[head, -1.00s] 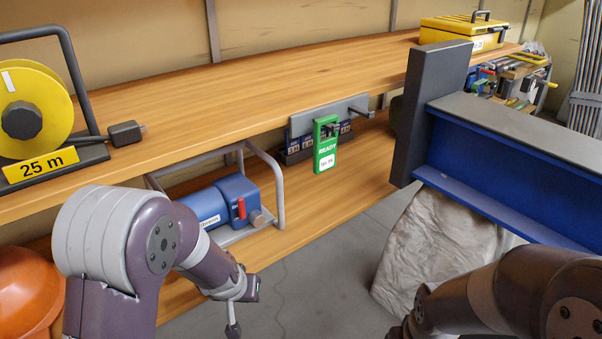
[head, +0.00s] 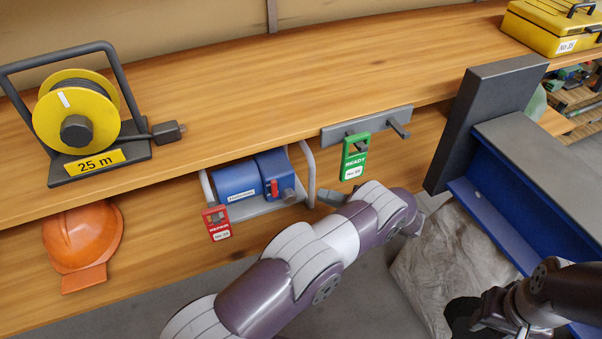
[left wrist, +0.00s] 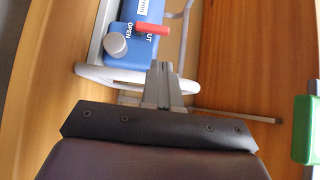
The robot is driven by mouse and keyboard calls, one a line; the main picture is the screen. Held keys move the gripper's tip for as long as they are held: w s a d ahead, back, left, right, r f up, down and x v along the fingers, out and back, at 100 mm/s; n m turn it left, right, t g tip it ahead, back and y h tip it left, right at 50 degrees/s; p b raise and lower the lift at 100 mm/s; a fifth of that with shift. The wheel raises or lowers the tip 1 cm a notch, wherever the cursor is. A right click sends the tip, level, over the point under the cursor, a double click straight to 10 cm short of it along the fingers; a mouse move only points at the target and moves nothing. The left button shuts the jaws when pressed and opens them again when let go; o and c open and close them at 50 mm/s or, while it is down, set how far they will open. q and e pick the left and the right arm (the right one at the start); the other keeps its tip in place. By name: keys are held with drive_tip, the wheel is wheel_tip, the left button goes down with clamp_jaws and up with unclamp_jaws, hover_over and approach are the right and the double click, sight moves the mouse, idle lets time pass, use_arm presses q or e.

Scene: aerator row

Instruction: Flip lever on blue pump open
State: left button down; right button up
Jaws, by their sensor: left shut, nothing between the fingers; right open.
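In the left wrist view the lever (left wrist: 152,28) lies across part of the SHUT lettering, beside OPEN. My left gripper (head: 330,196) is mostly behind my own arm in the head view, right of the pump. In the left wrist view its fingers (left wrist: 161,72) are shut and empty, pointing at the pump's lever end, apart from the lever. My right gripper (head: 468,316) is open, low at the right.
A red REPAIR tag (head: 217,223) hangs at the pump frame's left. A green READY tag (head: 355,157) hangs from a grey hook rail on the upper shelf's edge. A cable reel (head: 78,117), an orange helmet (head: 82,238) and a blue beam (head: 515,215) stand around.

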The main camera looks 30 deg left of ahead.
sight(276, 181)
use_arm(q)
drive_tip(key=a+b, duration=0.1)
drive_tip(key=a, duration=0.9)
drive_tip(key=shift+s, duration=0.45)
drive_tip(key=shift+s+a+r+p, duration=0.2)
drive_tip(key=shift+a+r+p, duration=0.05)
drive_tip(key=shift+p, duration=0.15)
drive_tip(key=shift+d, duration=0.45)
drive_tip(key=w+d+p, duration=0.1)
drive_tip(key=d, duration=1)
drive_tip(key=shift+d, duration=0.4)
